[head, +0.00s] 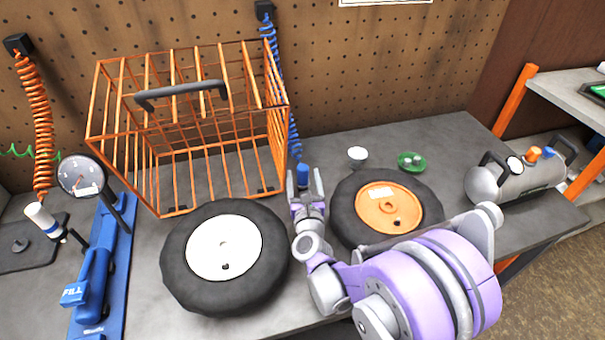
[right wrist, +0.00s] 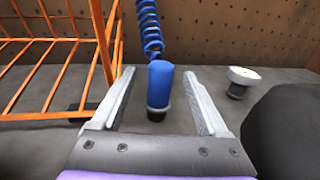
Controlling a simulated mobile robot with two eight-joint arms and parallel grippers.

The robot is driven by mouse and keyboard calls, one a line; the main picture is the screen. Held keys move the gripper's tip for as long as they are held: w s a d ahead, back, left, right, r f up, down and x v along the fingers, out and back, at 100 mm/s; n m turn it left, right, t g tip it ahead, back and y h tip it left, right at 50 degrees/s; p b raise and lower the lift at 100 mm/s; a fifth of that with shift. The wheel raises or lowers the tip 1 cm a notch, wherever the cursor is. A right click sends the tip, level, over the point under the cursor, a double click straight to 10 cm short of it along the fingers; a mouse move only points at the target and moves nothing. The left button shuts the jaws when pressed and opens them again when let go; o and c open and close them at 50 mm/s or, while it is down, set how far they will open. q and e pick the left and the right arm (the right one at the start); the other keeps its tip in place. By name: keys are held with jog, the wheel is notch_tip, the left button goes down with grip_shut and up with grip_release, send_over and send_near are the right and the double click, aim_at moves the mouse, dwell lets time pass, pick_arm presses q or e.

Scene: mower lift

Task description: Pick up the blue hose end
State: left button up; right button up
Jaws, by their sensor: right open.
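The blue hose end (head: 303,173) hangs at the lower end of a coiled blue hose (head: 278,75), just right of the orange cage. In the right wrist view the hose end (right wrist: 160,86) is a blue cylinder with a pale ring and a dark tip below. My right gripper (head: 305,182) is open, its fingers pointing toward the pegboard. In the right wrist view the hose end shows between the two open fingers (right wrist: 162,90), apart from both. My left gripper is in neither view.
An orange wire cage (head: 160,210) with a dark handle stands close on the left. A white-hubbed wheel (head: 223,247) and an orange-hubbed wheel (head: 389,207) flank my right gripper. A white cup-like piece (head: 357,154) and a green dish (head: 411,162) lie behind. A compressor tank (head: 520,180) is at right.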

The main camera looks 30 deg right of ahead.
jog(key=x, duration=0.6)
jog(key=shift+w+d, duration=0.2)
jog(key=shift+w, duration=0.05)
grip_shut()
